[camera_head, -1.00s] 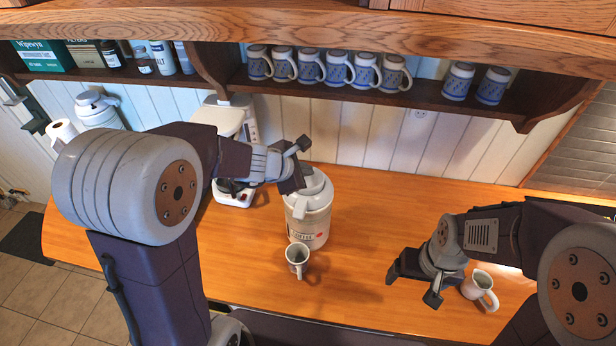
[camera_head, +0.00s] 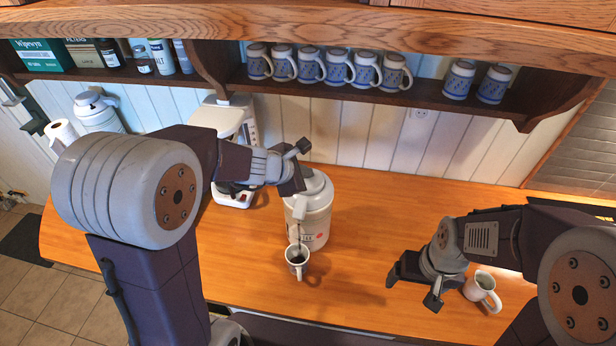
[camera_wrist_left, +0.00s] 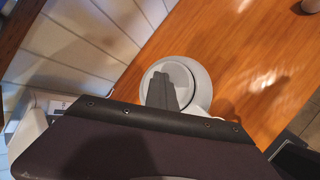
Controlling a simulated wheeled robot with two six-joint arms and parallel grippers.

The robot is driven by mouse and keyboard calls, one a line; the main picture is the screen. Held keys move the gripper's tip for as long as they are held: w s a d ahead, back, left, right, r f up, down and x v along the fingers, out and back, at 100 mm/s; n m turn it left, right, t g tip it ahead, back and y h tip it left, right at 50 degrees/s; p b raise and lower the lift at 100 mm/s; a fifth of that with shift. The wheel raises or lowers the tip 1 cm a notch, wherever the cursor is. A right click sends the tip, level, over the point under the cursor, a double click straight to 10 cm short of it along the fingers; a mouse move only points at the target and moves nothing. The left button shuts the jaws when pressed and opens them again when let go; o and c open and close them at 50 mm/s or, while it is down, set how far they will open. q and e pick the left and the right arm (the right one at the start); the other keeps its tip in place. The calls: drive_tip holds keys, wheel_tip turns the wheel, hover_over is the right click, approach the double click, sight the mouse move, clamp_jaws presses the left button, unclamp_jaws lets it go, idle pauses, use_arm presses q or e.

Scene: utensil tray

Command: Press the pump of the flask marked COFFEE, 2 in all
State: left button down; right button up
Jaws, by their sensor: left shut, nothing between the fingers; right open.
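A light flask (camera_head: 312,222) with a grey top stands on the wooden counter. The visible part of its label ends in "EE"; the rest is hard to read. My left gripper (camera_head: 298,190) is shut and empty at the top of this flask, and its fingers lie over the pump top (camera_wrist_left: 178,78) in the left wrist view. A mug (camera_head: 297,258) stands under the spout, with dark liquid in it and a thin dark stream above it. My right gripper (camera_head: 412,280) is open and empty beside another mug (camera_head: 482,290) at the right.
A second flask (camera_head: 98,110) stands at the back left near a paper roll (camera_head: 62,132). A white coffee machine (camera_head: 232,125) stands behind my left arm. Several mugs (camera_head: 338,68) line the shelf above.

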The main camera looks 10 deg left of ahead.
sight(306, 181)
use_arm(q)
drive_tip(key=shift+f+b, duration=0.4)
drive_tip(key=shift+f, duration=0.05)
drive_tip(key=shift+r, duration=0.1)
idle(0.4)
drive_tip(key=shift+r+p, duration=1.35)
drive_tip(key=shift+p, duration=0.05)
drive_tip(key=shift+r, duration=0.1)
wheel_tip(306, 181, up, 5)
drive_tip(key=p, duration=0.4)
drive_tip(key=shift+p, duration=0.4)
drive_tip(key=shift+d, duration=0.1)
idle(1.2)
